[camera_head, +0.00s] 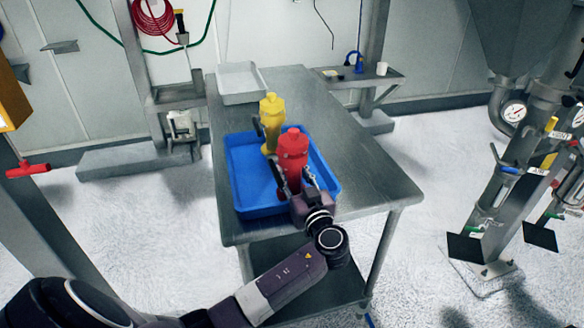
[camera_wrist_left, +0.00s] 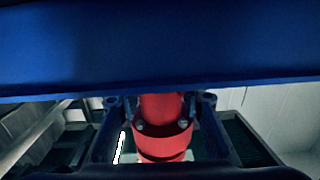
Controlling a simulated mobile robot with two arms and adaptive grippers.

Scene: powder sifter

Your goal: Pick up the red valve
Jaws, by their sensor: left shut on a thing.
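The red valve (camera_head: 292,148), bottle-shaped, stands upright in the front part of the blue tray (camera_head: 236,165) on the metal table. My left gripper (camera_head: 292,172) is shut on the valve, one finger on each side of its body. In the left wrist view the red valve (camera_wrist_left: 163,140) sits between the fingers of my left gripper (camera_wrist_left: 160,103). The tray wall (camera_wrist_left: 160,55) fills the top of that view. The valve's lower end is hidden in the head view by the gripper and tray. My right gripper is not in view.
A yellow valve (camera_head: 270,122) stands in the tray just behind the red one. A pale empty tray (camera_head: 240,82) sits at the table's back left. The metal table (camera_head: 365,165) is clear to the right. Pipework with gauges (camera_head: 514,112) stands at the right.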

